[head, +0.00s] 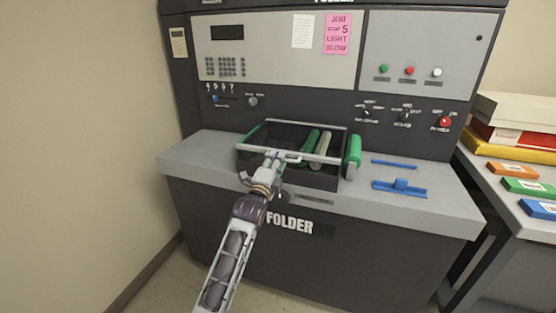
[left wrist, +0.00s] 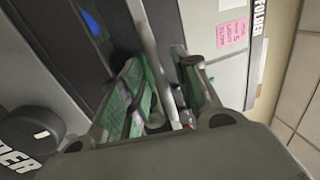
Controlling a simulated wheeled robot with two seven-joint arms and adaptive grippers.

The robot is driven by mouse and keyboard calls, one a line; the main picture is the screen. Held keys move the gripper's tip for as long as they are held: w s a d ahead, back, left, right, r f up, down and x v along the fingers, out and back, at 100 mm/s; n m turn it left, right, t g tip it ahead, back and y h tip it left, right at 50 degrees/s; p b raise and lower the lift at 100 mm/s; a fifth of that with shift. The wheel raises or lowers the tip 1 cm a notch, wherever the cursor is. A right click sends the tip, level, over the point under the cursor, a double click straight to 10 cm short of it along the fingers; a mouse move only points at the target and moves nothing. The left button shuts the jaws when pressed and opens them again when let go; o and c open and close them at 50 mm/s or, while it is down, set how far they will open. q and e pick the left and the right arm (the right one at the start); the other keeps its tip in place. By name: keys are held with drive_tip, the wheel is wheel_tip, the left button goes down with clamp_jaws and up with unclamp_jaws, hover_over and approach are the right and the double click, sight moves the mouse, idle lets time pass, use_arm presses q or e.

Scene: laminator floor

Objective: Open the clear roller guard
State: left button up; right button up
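The clear roller guard (head: 328,160) shows as a pale-edged frame over the dark roller well in the folder's counter, with a light bar along its front. Its pane is hard to make out, and it looks lowered. Green and pale rollers (head: 309,142) show in the well. My left gripper (head: 275,157) is at the front bar, left of its middle. In the left wrist view its fingers (left wrist: 158,85) stand apart on either side of a grey bar (left wrist: 150,45). Gaps show beside the bar; whether a finger touches it I cannot tell. My right gripper is not in view.
A green roller (head: 353,150) stands at the well's right side. Blue parts (head: 400,187) lie on the counter farther right. The control panel (head: 295,60) rises behind. A side table with boxes (head: 515,120) and coloured blocks (head: 528,187) is at the right. The counter's left end is clear.

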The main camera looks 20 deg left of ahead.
use_arm(q)
drive_tip(key=shift+w+r, duration=0.2)
drive_tip(key=shift+w, duration=0.6)
drive_tip(key=shift+c, duration=0.2)
clamp_jaws()
